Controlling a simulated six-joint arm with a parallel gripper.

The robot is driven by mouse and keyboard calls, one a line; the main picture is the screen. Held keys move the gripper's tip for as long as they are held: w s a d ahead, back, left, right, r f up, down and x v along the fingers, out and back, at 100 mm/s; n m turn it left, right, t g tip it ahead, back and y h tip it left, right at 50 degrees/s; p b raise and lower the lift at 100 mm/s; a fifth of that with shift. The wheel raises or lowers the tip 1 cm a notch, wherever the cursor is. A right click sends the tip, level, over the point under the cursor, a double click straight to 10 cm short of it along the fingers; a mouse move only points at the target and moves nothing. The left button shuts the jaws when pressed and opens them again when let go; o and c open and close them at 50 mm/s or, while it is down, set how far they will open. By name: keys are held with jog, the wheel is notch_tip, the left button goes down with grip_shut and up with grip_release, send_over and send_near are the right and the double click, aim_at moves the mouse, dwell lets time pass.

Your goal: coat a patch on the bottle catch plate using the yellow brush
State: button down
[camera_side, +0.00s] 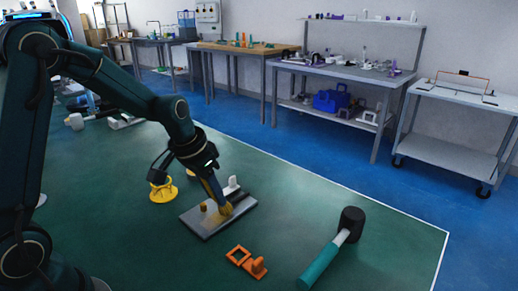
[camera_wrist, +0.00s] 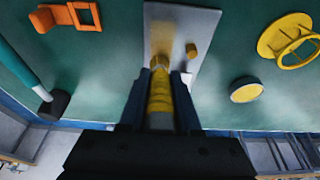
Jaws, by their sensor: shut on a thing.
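My gripper (camera_side: 207,172) is shut on the yellow brush (camera_side: 217,193), which points down and leans over the catch plate. In the wrist view the brush (camera_wrist: 160,100) sits between my gripper's fingers (camera_wrist: 163,82). The catch plate (camera_side: 205,228) is a flat grey slab on the green table; it also shows in the wrist view (camera_wrist: 207,25). The bristles appear to touch its surface. A yellowish-brown patch (camera_wrist: 162,35) lies on the plate beyond the brush tip.
A yellow ring stand (camera_side: 163,192) is left of the plate. Orange parts (camera_side: 255,265) and a teal-handled mallet (camera_side: 335,250) lie at the front.

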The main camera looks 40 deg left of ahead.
jog(key=shift+w+f, duration=0.15)
jog(key=shift+w, duration=0.35)
jog(key=shift+s+d, duration=0.15)
jog(key=shift+s, duration=2.15)
jog(key=shift+s+d, duration=0.15)
jog(key=shift+s, duration=0.55)
jog(key=shift+s+d, duration=0.2)
jog(key=shift+d, duration=0.05)
jog(key=w+a+v, duration=0.1)
jog(key=v, duration=0.7)
jog(key=shift+r, duration=0.4)
